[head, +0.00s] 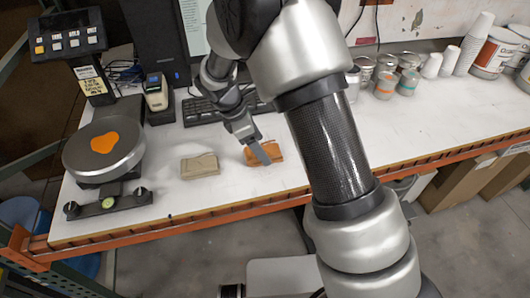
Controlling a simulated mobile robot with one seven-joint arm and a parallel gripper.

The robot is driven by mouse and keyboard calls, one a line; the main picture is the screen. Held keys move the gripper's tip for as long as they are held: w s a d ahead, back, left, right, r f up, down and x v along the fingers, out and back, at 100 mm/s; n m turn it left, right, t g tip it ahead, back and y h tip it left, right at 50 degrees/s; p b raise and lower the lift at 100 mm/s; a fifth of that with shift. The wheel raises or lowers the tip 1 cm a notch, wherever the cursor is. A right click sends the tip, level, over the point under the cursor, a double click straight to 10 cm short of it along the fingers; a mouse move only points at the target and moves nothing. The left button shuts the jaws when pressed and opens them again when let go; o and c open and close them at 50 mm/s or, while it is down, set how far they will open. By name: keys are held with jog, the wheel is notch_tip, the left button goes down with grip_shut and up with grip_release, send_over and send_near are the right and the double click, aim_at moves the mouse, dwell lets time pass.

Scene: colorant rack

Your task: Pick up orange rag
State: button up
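The orange rag (272,157) lies folded on the white bench top (220,199), near its front edge. My gripper (264,160) points down at the rag from above, with its tip over the rag's middle. The gripper covers part of the rag. I cannot tell whether the fingers touch the rag or whether they are apart, as they are small and seen from one side.
A tan folded rag (200,166) lies to the left. A round scale (104,146) with an orange patch stands farther left. A keyboard (205,110) and a handheld scanner (155,94) are behind.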

jog(key=shift+x, duration=1.1)
jog(key=shift+f, duration=0.15)
jog(key=shift+c, duration=0.4)
jog(key=c, duration=1.1)
